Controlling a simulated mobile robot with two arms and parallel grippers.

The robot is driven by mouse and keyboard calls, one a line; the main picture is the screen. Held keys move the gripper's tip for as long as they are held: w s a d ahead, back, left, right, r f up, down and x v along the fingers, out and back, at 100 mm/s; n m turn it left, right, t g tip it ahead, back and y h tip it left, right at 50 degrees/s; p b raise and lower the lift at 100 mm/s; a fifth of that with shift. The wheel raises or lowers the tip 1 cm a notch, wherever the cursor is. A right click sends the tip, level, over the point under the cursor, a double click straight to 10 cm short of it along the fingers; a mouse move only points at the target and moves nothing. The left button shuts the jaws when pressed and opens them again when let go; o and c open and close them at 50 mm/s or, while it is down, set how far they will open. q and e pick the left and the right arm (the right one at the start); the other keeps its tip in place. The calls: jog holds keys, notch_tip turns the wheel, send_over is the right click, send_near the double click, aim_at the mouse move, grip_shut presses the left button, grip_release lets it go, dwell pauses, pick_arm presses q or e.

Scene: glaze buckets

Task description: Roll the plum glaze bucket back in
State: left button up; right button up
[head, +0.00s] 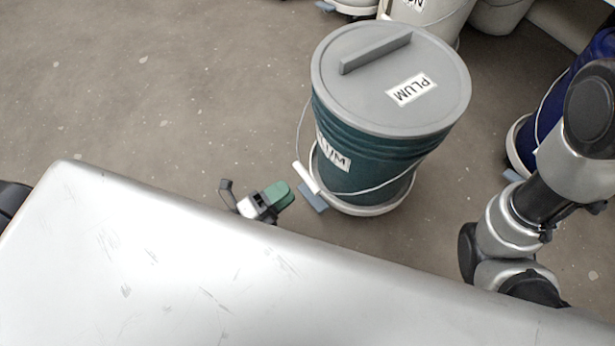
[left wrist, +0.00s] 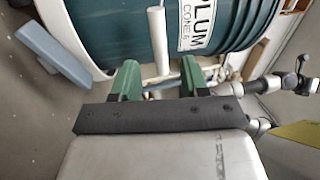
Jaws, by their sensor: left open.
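The plum glaze bucket (head: 365,150) is dark teal with a grey lid (head: 350,90) labelled PLUM. It stands upright on a round white wheeled base (head: 375,208) with a blue-grey tab (head: 313,197) at its front left. Its wire handle hangs down the near side with a white grip (head: 306,178). My left gripper (head: 281,194) is open, low and just left of the bucket. In the left wrist view, the gripper's green fingers (left wrist: 157,68) point at the bucket (left wrist: 120,30), with the white grip (left wrist: 159,40) between them; contact is unclear. My right gripper is out of view.
A blue bucket (head: 560,105) on a white base stands at the right, near my right arm. White buckets (head: 435,15) stand behind the plum bucket at the top, partly cut off. The floor (head: 170,100) left of the plum bucket is clear.

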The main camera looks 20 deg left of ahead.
aim_at(307, 175)
pick_arm(q)
jog(key=b+x, duration=0.2)
jog(key=x, duration=0.3)
jog(key=shift+w+d, duration=0.25)
jog(key=shift+w, duration=0.05)
jog(key=shift+w+d+r, duration=0.15)
jog(key=shift+w+d, duration=0.15)
jog(key=shift+w, duration=0.1)
grip_shut()
